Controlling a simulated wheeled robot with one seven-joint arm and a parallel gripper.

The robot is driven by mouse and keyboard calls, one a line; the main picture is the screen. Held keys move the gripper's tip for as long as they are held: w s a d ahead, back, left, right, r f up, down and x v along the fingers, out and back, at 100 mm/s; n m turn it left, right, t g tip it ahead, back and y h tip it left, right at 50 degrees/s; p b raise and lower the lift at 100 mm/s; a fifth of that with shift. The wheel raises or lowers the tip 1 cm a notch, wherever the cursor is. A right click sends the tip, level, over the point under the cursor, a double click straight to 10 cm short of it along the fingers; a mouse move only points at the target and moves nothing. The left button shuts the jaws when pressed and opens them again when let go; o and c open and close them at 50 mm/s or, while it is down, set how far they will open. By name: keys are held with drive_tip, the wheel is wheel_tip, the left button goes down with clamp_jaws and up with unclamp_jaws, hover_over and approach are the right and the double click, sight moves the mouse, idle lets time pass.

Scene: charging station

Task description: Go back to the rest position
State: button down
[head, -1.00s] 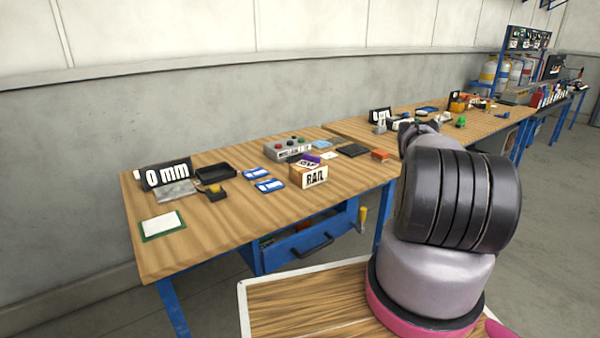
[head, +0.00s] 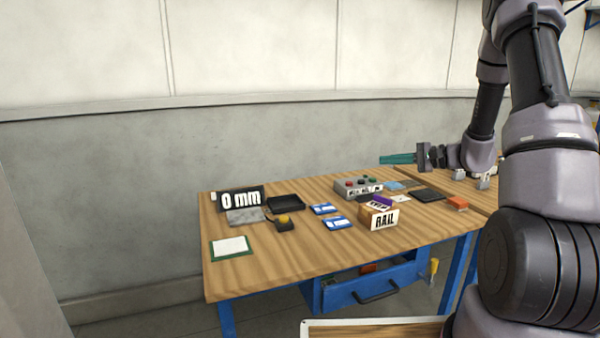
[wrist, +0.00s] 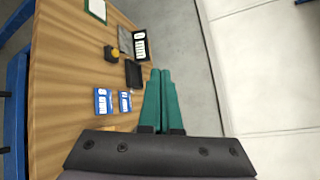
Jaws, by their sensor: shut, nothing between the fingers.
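My gripper (head: 383,159) has teal fingers and is shut and empty. In the head view it is held in the air above the back edge of the workbench, pointing left, with the arm reaching in from the right. In the wrist view the closed fingers (wrist: 160,74) lie side by side, and their tips are near the black tray (wrist: 134,74) in the picture, touching nothing that I can see.
The wooden workbench (head: 272,275) carries a 0 mm display (head: 240,199), a black tray (head: 287,202), a yellow-button box (head: 285,222), blue cards (head: 338,222), a RAIL box (head: 384,219) and a button panel (head: 357,187). A grey wall (head: 100,190) stands behind.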

drive_tip(key=s+a+r+n+g+h, duration=0.2)
drive_tip(key=s+a+r+n+g, duration=0.1)
drive_tip(key=s+r, duration=0.4)
drive_tip(key=s+a+r+n+g+h, duration=0.25)
drive_tip(key=s+a+r, duration=0.2)
drive_tip(key=s, duration=0.55)
drive_tip(key=s+d+r+t+h, duration=0.2)
drive_tip(key=s+r+h, duration=0.1)
drive_tip(key=s, duration=0.3)
drive_tip(key=s+d+r+n+t+h, duration=0.1)
drive_tip(key=s+d+r+t+h, duration=0.2)
drive_tip(key=s, duration=0.3)
drive_tip(key=shift+d+r+t+h, duration=0.35)
drive_tip(key=shift+r+h, duration=0.2)
drive_tip(key=shift+h, duration=0.1)
